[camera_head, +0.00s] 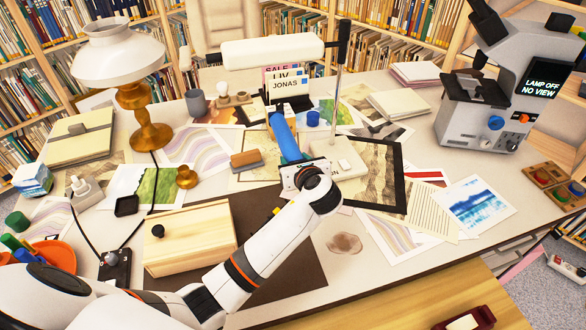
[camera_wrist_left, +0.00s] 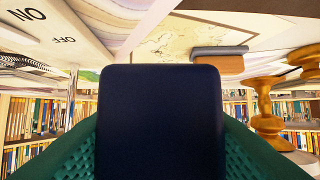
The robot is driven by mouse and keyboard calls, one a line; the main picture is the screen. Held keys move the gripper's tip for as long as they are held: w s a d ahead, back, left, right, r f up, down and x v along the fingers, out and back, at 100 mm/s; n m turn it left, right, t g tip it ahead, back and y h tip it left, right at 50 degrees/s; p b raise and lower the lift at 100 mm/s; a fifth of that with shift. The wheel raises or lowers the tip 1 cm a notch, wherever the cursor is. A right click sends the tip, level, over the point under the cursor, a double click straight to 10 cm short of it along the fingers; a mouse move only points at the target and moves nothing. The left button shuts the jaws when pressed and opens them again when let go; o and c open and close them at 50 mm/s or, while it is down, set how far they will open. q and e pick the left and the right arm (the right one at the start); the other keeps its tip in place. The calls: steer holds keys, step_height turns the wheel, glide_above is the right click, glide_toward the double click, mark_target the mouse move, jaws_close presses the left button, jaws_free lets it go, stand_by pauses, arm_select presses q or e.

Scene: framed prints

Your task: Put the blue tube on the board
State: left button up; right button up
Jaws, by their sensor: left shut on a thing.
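My left gripper (camera_head: 288,162) reaches over the middle of the desk, shut on a blue tube (camera_head: 283,138). The tube points away from the arm, toward the back of the desk. In the left wrist view the dark blue tube (camera_wrist_left: 160,120) fills the middle between my green finger pads. Its far end is above the prints, and I cannot tell its exact height. A small wooden board (camera_head: 233,98) with a white bulb stands at the back, and a brown board (camera_head: 552,184) with coloured pieces lies at the right edge. I cannot tell which is the task's board. My right gripper is not in view.
A white lamp with a base (camera_head: 337,158) stands close to the right of my gripper. A black frame (camera_head: 402,180), a brown-grey block (camera_head: 246,160), a blue cap (camera_head: 312,118) and a wooden box (camera_head: 188,240) lie around. A microscope-like machine (camera_head: 480,115) stands at the right.

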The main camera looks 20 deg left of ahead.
arm_select(q)
glide_above(295, 192)
step_height(295, 192, down, 5)
steer(key=shift+r+b, duration=0.15)
steer(key=shift+b, duration=0.15)
step_height(295, 192, down, 4)
steer(key=shift+f+b, duration=0.1)
steer(key=shift+b, duration=0.3)
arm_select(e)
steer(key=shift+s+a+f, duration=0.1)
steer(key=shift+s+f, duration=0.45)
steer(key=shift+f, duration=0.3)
arm_select(q)
steer(key=o, duration=1.1)
steer(key=shift+c, duration=0.2)
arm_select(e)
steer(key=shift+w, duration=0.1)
